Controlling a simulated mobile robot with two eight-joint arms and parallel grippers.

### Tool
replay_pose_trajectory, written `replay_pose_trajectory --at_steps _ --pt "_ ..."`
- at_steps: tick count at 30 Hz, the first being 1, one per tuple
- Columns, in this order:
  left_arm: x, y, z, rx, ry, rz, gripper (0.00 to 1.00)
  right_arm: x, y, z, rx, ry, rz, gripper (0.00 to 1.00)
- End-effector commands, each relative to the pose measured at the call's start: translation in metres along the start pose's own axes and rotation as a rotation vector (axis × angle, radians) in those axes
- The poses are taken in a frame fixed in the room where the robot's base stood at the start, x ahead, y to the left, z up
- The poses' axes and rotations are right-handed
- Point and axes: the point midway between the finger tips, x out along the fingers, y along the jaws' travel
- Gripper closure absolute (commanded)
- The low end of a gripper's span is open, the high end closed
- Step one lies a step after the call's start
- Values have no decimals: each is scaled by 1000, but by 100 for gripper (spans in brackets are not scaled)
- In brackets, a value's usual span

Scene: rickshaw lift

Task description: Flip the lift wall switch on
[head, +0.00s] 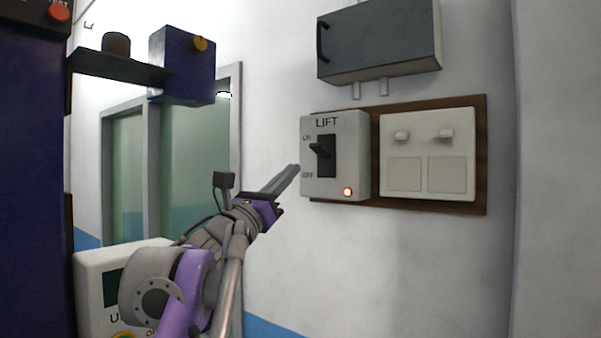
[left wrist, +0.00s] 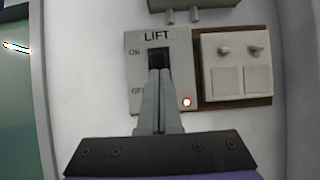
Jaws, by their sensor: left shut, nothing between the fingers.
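The lift wall switch (head: 336,187) is a pale box marked LIFT, with ON above OFF on its left side. Its black lever (head: 320,149) sits in a dark slot and sticks out toward the left. In the left wrist view, the fingers (left wrist: 160,72) cover the lower slot, so the lever's exact position and any contact are unclear. My right gripper is not in view.
A wooden board (head: 375,150) carries the switch and a white double panel (head: 428,183) to its right. A grey cabinet (head: 380,45) hangs above. A blue box (head: 182,75) on a dark bracket is at upper left. The wall below is clear.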

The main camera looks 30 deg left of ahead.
Motion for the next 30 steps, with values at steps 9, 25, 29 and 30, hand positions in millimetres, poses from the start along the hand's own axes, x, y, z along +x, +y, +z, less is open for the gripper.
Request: replay_pose_trajectory --at_steps 9,25,29,30 --pt "-39 1 37 2 -1 1 100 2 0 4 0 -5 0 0" --pt "-44 0 42 0 -1 0 100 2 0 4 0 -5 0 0" --pt "-44 0 42 0 -1 0 100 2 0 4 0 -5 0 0" --pt "-44 0 42 -3 -1 1 100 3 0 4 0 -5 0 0"
